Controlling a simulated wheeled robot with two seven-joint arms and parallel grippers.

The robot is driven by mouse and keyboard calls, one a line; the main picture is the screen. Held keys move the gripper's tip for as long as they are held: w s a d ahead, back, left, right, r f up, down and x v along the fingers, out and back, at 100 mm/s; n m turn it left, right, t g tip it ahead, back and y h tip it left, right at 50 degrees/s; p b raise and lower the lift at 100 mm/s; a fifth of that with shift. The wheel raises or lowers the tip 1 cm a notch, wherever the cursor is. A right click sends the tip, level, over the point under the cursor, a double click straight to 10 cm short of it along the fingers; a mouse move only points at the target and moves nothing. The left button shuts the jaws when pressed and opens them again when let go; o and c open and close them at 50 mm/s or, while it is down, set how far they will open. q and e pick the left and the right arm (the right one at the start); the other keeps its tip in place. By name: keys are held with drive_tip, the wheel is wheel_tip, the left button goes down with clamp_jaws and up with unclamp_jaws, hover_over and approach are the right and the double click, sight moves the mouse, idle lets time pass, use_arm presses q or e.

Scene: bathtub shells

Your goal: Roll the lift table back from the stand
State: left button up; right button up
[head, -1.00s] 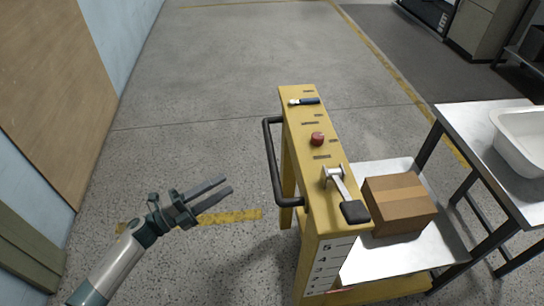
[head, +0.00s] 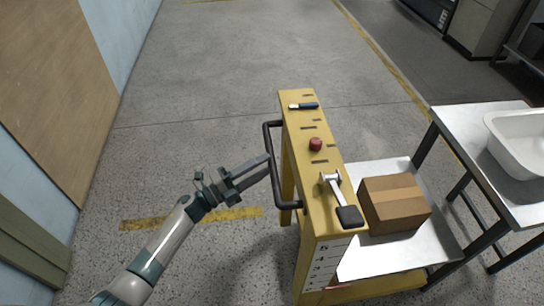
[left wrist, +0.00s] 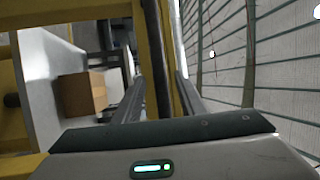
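The yellow lift table (head: 310,165) stands at the middle right with a dark handle (head: 268,145) on its left side. The left wrist view shows both fingers apart and the box (left wrist: 80,94). My right gripper is out of view.
The metal stand (head: 465,118) with a white tub shell (head: 520,145) is close at the platform's right. Open concrete floor (head: 200,80) lies behind and left of the lift table. A wooden panel (head: 55,100) lines the left wall.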

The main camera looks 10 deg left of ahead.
sight(272, 161)
use_arm(q)
drive_tip(key=shift+p+x, duration=0.4)
drive_tip(key=shift+x, duration=1.5)
clamp_jaws()
